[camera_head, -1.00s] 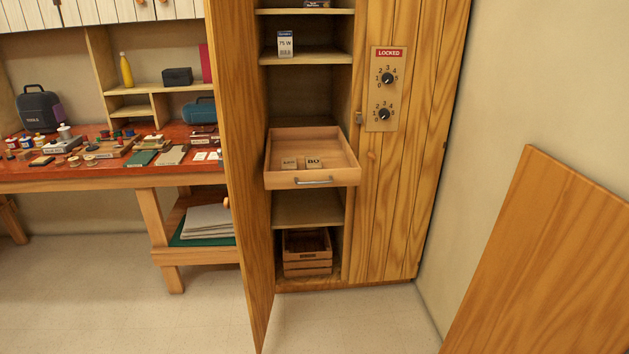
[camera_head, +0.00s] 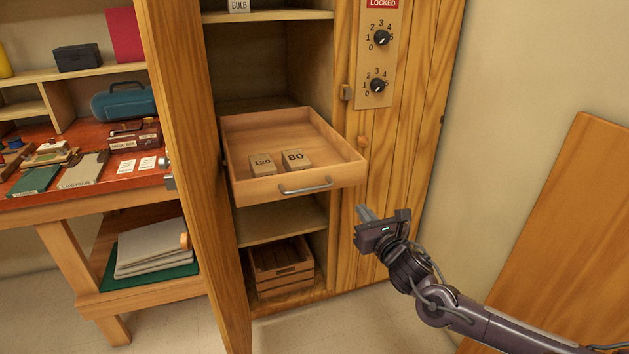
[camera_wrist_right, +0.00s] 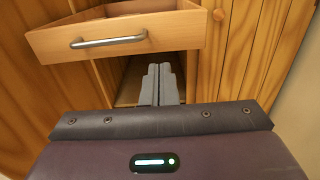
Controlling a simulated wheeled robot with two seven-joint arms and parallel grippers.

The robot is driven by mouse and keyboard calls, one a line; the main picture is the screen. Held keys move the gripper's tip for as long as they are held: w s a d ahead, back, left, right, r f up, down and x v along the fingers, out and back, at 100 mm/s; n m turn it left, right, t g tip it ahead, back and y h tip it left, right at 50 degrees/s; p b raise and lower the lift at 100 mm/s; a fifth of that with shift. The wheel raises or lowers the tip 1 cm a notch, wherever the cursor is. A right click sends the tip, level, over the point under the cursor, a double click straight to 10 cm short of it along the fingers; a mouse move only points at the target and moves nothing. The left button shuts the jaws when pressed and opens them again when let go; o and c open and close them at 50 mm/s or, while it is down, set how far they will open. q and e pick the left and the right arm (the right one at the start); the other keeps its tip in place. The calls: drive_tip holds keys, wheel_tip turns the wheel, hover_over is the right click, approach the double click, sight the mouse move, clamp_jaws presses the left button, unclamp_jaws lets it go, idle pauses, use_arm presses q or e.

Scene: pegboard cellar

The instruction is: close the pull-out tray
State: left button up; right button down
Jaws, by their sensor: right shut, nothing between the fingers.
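The pull-out tray (camera_head: 250,191) is a light wooden drawer, pulled out of the tall open cabinet, with a metal bar handle (camera_head: 306,187) on its front. Two small blocks, marked 120 (camera_head: 262,164) and 80 (camera_head: 297,160), lie inside it. My right gripper (camera_head: 364,213) is shut and empty, to the right of the tray front and lower in the head view, apart from it. In the right wrist view the shut fingers (camera_wrist_right: 159,84) show below the tray front (camera_wrist_right: 165,38), with the handle (camera_wrist_right: 108,41) to their left. My left gripper is not in view.
The open cabinet door (camera_head: 188,150) stands left of the tray. A closed panel with two dials (camera_head: 377,60) is at the right. A crate (camera_head: 281,268) sits on the cabinet bottom. A cluttered workbench (camera_head: 60,207) is at left; a leaning board (camera_head: 570,230) at right.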

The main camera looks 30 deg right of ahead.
approach(337, 177)
drive_tip(key=p+x, duration=0.1)
drive_tip(key=x, duration=0.4)
drive_tip(key=shift+w+d+r, duration=0.15)
drive_tip(key=shift+w, duration=0.1)
drive_tip(key=shift+w+d, duration=0.1)
drive_tip(key=shift+w, duration=0.4)
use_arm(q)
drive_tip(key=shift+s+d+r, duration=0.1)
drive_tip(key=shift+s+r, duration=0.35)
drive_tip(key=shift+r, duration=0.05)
use_arm(e)
drive_tip(key=shift+w, duration=0.1)
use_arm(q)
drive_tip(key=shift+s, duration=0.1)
